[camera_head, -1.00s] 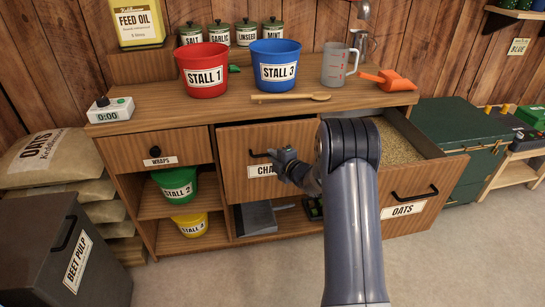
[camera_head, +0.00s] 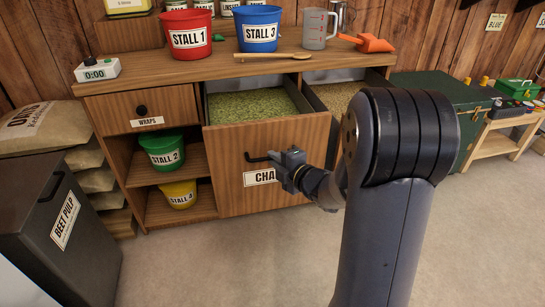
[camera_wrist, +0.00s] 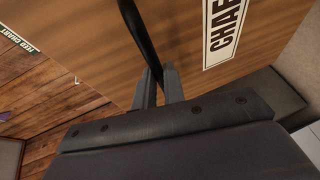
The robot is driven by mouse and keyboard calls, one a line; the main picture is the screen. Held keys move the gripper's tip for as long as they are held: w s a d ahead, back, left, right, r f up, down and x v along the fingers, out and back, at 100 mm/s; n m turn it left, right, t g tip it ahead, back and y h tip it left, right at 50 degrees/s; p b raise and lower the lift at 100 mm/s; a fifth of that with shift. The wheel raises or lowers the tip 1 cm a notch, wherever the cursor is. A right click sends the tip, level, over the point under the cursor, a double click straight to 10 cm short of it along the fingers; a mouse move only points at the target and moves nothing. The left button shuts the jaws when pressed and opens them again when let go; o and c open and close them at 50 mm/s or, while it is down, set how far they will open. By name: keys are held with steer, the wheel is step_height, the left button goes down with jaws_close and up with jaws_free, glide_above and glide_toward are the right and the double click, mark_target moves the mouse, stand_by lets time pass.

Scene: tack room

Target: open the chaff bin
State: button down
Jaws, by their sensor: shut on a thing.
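The chaff bin (camera_head: 222,150) is a wooden drawer front in the middle of the bench, with a partly hidden label reading "CHA". It stands pulled well out, and green chaff (camera_head: 250,104) shows inside. My gripper (camera_head: 284,160) is at its black bar handle (camera_head: 258,158), shut on it. In the wrist view the fingers (camera_wrist: 158,84) close around the dark handle (camera_wrist: 138,35), beside the label (camera_wrist: 224,28). My arm hides the right part of the front.
The open oats bin (camera_head: 336,96) is just right, its front hidden by my arm. The bench top holds a red bucket (camera_head: 188,36), a blue bucket (camera_head: 259,30), a wooden spoon (camera_head: 272,56) and an orange scoop (camera_head: 368,42). A beet pulp bin (camera_head: 62,225) stands at left. Floor ahead is clear.

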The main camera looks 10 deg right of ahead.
steer(key=shift+s, duration=0.5)
steer(key=c, duration=1.5)
jaws_free()
steer(key=p+v, duration=0.2)
steer(key=v, duration=0.8)
steer(key=shift+s+d, duration=0.2)
steer(key=shift+s, duration=0.15)
steer(key=b+x, duration=0.1)
steer(key=x, duration=1.1)
steer(key=shift+d+r+b, duration=0.2)
steer(key=shift+b, duration=0.15)
